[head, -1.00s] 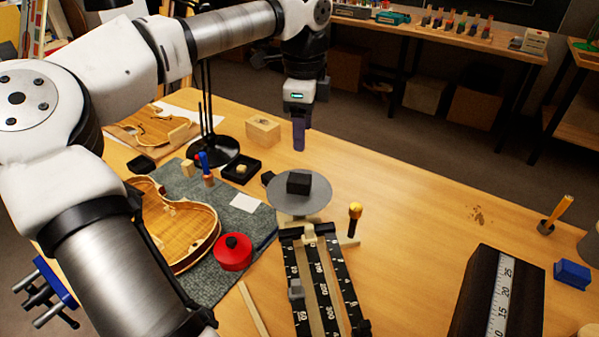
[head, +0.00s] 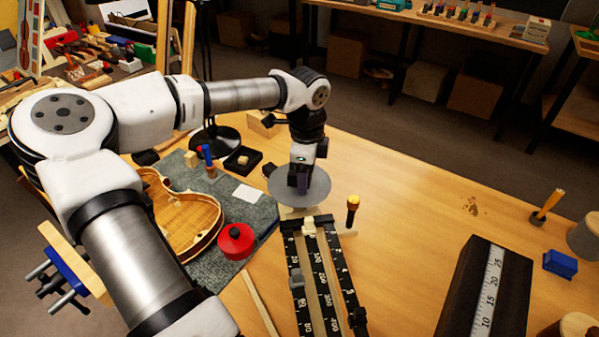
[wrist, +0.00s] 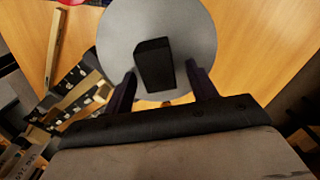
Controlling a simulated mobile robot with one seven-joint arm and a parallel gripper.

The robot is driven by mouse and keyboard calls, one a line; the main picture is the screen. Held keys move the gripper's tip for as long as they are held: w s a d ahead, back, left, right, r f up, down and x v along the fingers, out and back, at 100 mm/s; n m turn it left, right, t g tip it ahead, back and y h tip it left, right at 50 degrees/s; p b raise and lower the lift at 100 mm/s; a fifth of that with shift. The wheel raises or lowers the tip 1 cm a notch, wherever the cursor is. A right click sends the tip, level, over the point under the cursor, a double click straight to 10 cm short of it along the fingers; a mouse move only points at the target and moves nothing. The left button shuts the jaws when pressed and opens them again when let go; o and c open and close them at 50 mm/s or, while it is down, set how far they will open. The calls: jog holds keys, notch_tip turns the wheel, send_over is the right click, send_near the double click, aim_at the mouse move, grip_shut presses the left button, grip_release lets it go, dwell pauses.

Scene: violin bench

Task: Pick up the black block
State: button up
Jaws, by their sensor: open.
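The black block (wrist: 153,64) sits on a round grey plate (wrist: 190,35) in the wrist view. In the head view the round plate (head: 318,187) shows, while my gripper covers most or all of the block. My gripper (wrist: 164,84) is open, with one finger to each side of the block's near end in the picture. The fingers look apart from the block, and their exact height over the plate is hard to tell. In the head view my gripper (head: 301,190) points down over the plate.
A scale with black numbered rails (head: 318,270) stands just in front of the plate. A wooden-handled tool (head: 352,205) stands upright to its right. A red round tin (head: 236,241) and a violin body (head: 190,215) lie to the left. The table's right middle (head: 420,210) is clear.

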jog(key=c, duration=1.1)
jog(key=shift+c, duration=0.2)
notch_tip(320, 180, up, 20)
jog(key=b, duration=0.3)
jog(key=shift+s, duration=0.2)
